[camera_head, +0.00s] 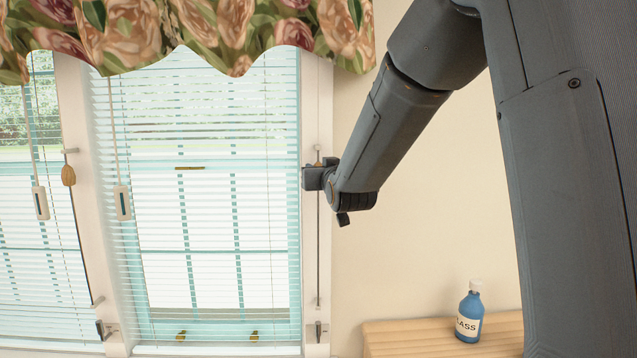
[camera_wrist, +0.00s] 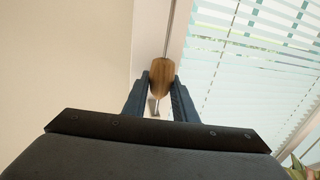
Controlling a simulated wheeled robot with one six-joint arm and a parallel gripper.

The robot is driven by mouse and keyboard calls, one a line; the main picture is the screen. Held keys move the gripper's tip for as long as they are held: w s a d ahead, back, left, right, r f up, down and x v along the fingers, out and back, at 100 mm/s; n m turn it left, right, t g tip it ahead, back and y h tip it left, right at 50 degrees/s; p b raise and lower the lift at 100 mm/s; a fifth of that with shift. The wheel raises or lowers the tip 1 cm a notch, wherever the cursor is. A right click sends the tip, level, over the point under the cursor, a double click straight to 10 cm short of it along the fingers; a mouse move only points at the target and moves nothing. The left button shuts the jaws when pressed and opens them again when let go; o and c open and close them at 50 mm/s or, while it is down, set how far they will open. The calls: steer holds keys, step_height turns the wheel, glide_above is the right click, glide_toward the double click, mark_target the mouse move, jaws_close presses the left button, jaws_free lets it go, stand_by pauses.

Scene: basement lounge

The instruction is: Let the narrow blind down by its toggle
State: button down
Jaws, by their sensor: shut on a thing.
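My gripper (camera_head: 318,176) is at the right frame of the middle window. In the wrist view my gripper (camera_wrist: 160,92) is shut on a brown wooden toggle (camera_wrist: 162,70), with a cord running up from it. In the head view my gripper hides this toggle; a cord (camera_head: 318,245) shows below it along the frame. The blind (camera_head: 205,215) beside it has pale, thin slats spread over the window down to near the sill. Its slats also show in the wrist view (camera_wrist: 250,60). Which blind is the narrow one, I cannot tell.
Another blind (camera_head: 40,240) hangs at the left, with its own wooden toggle (camera_head: 68,175). A floral valance (camera_head: 200,35) covers the top. A blue bottle (camera_head: 469,315) stands on a wooden surface (camera_head: 410,335) at lower right.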

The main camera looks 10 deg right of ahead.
steer(key=shift+r, duration=0.3)
steer(key=shift+r, duration=0.1)
steer(key=c, duration=1.4)
jaws_free()
steer(key=s+b, duration=0.2)
steer(key=s, duration=0.5)
steer(key=shift+s, duration=0.4)
steer(key=shift+d+f, duration=0.1)
steer(key=shift+f, duration=0.1)
